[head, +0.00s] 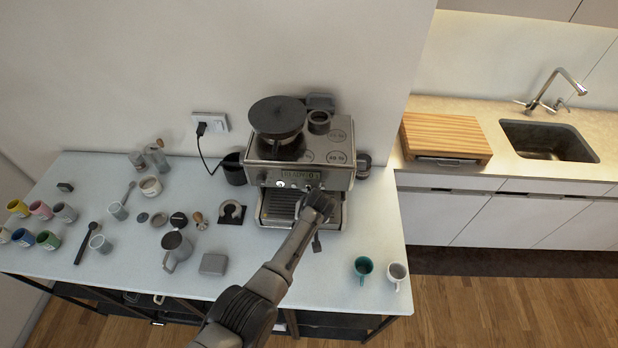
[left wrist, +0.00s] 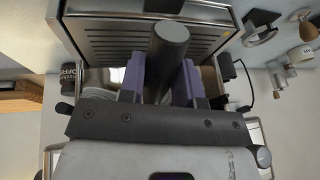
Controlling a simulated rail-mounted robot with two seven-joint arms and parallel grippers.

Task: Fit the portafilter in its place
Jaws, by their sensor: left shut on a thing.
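The espresso machine (head: 275,176) stands at the back of the white table, with a lit display and a drip tray (head: 277,207) below. My left gripper (head: 318,205) is at the right part of its front, below the display panel. In the left wrist view, the two purple-grey fingers of my left gripper (left wrist: 162,76) are closed around a dark round handle (left wrist: 170,42), which appears to be the portafilter's. The slotted drip tray shows behind it in that view (left wrist: 110,42). The portafilter's basket is hidden, so I cannot tell whether it touches the machine. My right gripper is not in view.
Left of the machine are a dark tamping stand (head: 232,212), a metal pitcher (head: 176,248), a grey block (head: 213,264) and several cups. A teal cup (head: 363,267) and a white cup (head: 397,273) stand near the front right edge. The table between pitcher and cups is mostly clear.

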